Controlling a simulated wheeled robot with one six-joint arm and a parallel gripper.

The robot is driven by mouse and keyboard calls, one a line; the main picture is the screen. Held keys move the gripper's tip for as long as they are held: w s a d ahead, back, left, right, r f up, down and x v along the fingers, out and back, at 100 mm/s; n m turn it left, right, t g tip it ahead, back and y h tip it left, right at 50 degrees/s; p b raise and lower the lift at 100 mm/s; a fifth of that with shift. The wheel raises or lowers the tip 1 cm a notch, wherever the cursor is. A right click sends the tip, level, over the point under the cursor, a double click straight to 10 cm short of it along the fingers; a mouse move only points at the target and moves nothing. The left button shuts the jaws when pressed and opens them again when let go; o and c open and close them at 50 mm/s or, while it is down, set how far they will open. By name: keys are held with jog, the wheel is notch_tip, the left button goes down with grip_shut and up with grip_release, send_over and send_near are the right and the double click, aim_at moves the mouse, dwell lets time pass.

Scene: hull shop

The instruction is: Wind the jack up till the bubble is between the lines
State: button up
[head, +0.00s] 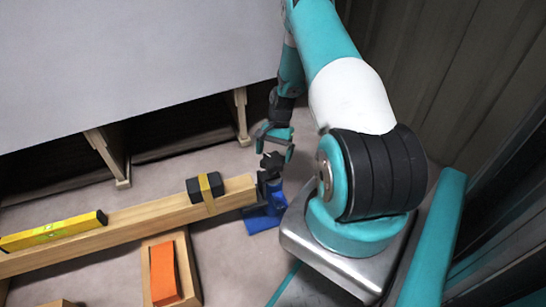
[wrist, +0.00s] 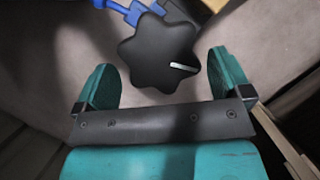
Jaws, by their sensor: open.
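The jack (head: 264,218) is blue with a dark top and stands at the right end of a long wooden beam (head: 130,225). Its black lobed knob (wrist: 158,52), with a pale line on it, shows in the wrist view, with blue parts (wrist: 128,10) behind it. My gripper (head: 272,145) is just above the jack in the head view. In the wrist view my gripper (wrist: 160,75) is open, with one teal finger on each side of the knob and gaps between. A yellow level (head: 52,231) lies on the beam at the left; its bubble is too small to read.
A black block with a yellow strap (head: 206,187) sits on the beam near the jack. A large grey panel (head: 130,60) on wooden supports (head: 108,153) stands behind. Bare floor lies right of the orange piece.

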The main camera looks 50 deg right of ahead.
jog(key=p+v, duration=0.4)
jog(key=v, duration=1)
jog(key=shift+d+r, duration=0.2)
jog(key=shift+w, duration=0.1)
